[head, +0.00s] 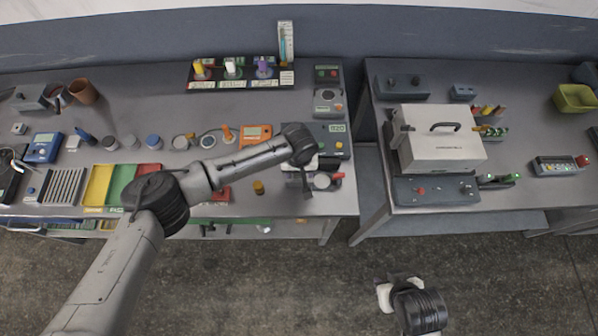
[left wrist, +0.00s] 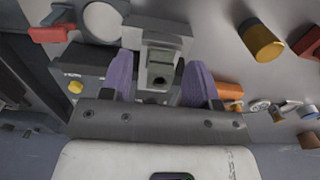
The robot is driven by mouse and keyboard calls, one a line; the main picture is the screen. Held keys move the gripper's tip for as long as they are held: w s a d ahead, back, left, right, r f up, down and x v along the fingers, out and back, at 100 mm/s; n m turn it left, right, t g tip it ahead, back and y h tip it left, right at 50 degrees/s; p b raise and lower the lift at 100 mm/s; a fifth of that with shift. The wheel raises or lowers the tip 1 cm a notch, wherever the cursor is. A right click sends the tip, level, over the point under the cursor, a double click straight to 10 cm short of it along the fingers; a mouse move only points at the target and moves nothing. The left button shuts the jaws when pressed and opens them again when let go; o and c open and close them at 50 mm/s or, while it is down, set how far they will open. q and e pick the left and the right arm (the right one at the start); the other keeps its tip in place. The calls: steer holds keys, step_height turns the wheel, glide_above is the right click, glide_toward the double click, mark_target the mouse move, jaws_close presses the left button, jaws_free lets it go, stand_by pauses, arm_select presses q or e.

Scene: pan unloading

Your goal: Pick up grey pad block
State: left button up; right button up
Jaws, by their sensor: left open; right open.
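My left gripper (head: 303,184) is over the front right part of the left table. In the left wrist view its two purple fingers (left wrist: 161,66) are open, one on each side of a grey block (left wrist: 162,42) with a paler, stepped middle and a dark hole. This looks like the grey pad block; whether the fingers touch it I cannot tell. In the head view my left arm and gripper largely hide it. My right gripper (head: 385,292) is above the floor in front of the tables, far from the block, and looks empty.
Beside the block are a round grey disc (left wrist: 102,20) and a red-handled part (left wrist: 52,33). An orange-yellow knob (left wrist: 260,40) stands on the other side. The left table (head: 130,85) is crowded. A white case (head: 440,150) stands on the right table, across a gap.

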arm_select(q)
steer(key=shift+f, duration=0.7)
steer(key=c, duration=0.9)
